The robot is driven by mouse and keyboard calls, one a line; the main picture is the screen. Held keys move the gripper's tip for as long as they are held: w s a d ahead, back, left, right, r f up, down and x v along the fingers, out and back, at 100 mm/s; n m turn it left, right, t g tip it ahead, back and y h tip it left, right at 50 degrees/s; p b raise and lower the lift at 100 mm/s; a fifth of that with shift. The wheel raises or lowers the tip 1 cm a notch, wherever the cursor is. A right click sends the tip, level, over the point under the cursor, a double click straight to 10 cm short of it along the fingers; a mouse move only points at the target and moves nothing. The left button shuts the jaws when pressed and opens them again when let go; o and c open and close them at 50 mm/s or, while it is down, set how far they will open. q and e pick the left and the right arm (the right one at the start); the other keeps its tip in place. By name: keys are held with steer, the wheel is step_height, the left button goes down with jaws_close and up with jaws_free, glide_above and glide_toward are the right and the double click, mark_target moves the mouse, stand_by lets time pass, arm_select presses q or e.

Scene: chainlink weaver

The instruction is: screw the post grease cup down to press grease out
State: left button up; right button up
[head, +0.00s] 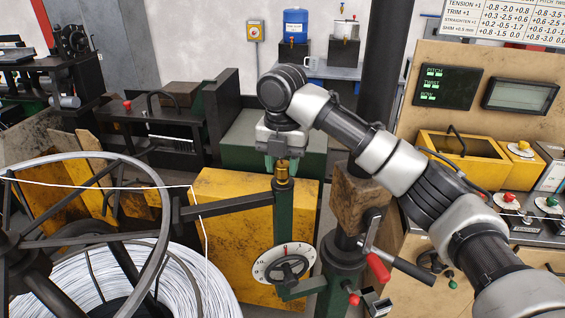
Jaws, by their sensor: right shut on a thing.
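The post grease cup (282,170) is a small brass cylinder on top of the dark green post (284,215). My right gripper (282,158) comes down from above on the arm from the right. It is shut on the brass cup, and its fingers hide the cup's upper part. The cup stands upright on the post. No grease shows. My left gripper is not in view.
A white dial with a handwheel (284,264) sits low on the post. A large wire reel (160,290) fills the lower left. A red-handled crank (378,266) and a wooden block (358,198) stand right of the post. A control panel (448,87) is at right.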

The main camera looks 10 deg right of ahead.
steer(key=m, duration=0.5)
steer(key=shift+r+m, duration=0.15)
steer(key=shift+m, duration=0.15)
steer(key=m, duration=0.5)
steer(key=shift+m, duration=0.3)
steer(key=m, duration=0.9)
steer(key=shift+m, duration=0.4)
steer(key=m, duration=0.5)
steer(key=shift+r, duration=0.1)
steer(key=m, duration=1)
steer(key=shift+m, duration=2.5)
